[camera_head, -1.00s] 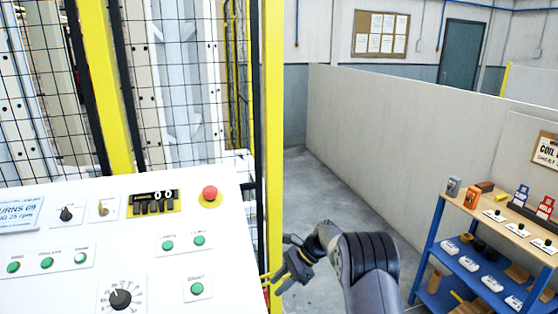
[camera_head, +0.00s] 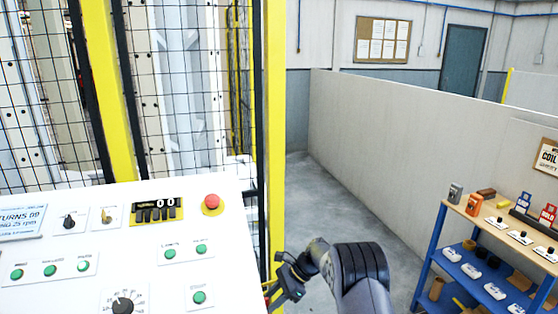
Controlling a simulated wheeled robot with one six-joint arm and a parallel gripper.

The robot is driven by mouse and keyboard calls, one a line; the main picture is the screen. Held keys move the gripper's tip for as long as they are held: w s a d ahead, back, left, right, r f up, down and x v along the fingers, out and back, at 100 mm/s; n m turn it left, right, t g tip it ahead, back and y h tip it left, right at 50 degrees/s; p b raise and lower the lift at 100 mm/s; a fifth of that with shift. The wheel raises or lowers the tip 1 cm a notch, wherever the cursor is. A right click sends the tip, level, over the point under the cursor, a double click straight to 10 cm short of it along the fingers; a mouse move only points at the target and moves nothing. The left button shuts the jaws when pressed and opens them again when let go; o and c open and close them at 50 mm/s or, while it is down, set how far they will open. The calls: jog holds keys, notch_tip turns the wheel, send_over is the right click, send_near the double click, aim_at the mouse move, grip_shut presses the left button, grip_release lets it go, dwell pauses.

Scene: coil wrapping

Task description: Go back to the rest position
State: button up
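My gripper (camera_head: 284,283) is low in the middle of the head view, just right of the control panel's right edge and in front of the yellow fence post. It is small and dark, seen from the side, and I cannot tell whether its fingers are open or shut. No held object shows. The white control panel (camera_head: 120,220) fills the lower left, with a red stop button (camera_head: 212,202), green buttons, a black dial (camera_head: 124,304) and a counter (camera_head: 157,209). My gripper appears apart from the buttons.
A blue shelf unit with a wooden top (camera_head: 484,216) stands at right, holding small devices and signs. A yellow post and black mesh fence (camera_head: 190,90) stand behind the panel. A low grey partition (camera_head: 420,130) runs along the right. Grey floor (camera_head: 345,190) is clear between.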

jog(key=b+v, duration=0.2)
jog(key=v, duration=0.8)
jog(key=s+a+f+n+t+y, duration=0.1)
jog(key=s+a+f+n+t, duration=0.1)
jog(key=a+f, duration=0.5)
jog(key=shift+s+a+f+t, duration=0.2)
jog(key=shift+s+f+t, duration=0.35)
jog(key=shift+t, duration=0.25)
jog(key=shift+w, duration=0.1)
jog(key=shift+d, duration=0.1)
